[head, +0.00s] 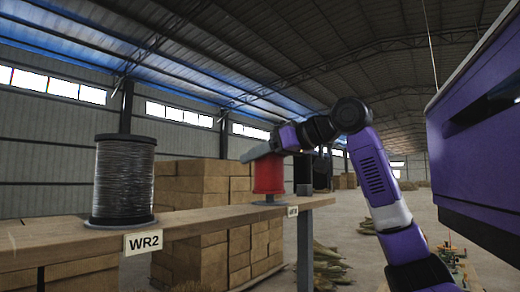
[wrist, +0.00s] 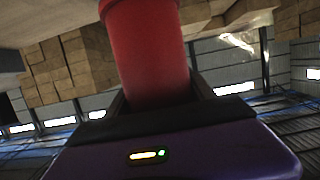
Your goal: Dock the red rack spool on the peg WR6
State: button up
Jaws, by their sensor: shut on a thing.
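The red spool (head: 269,174) is at the far end of the wooden rack beam (head: 215,216) in the head view. It looks upright, just above a pale round base on the beam; I cannot tell whether it touches. My gripper (head: 268,153) is at the top of the spool and shut on it. In the wrist view the red spool (wrist: 147,50) stands between my gripper's fingers (wrist: 160,90). A small label (head: 292,211) sits on the beam below the spool, too small to read surely. The peg itself is hidden.
A black spool of grey wire (head: 124,180) stands on the near part of the beam, above the label WR2 (head: 143,242). Stacks of brown bales (head: 200,184) stand behind the beam. A grey post (head: 305,250) supports its far end.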

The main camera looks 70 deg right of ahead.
jog(key=shift+f, duration=0.45)
jog(key=shift+s+a, duration=0.1)
jog(key=shift+s, duration=0.1)
dwell(1.2)
jog(key=shift+f+b, duration=0.4)
jog(key=shift+f, duration=0.2)
jog(key=o, duration=1.4)
jog(key=shift+c, duration=0.2)
jog(key=v, duration=1.1)
jog(key=shift+p, duration=0.4)
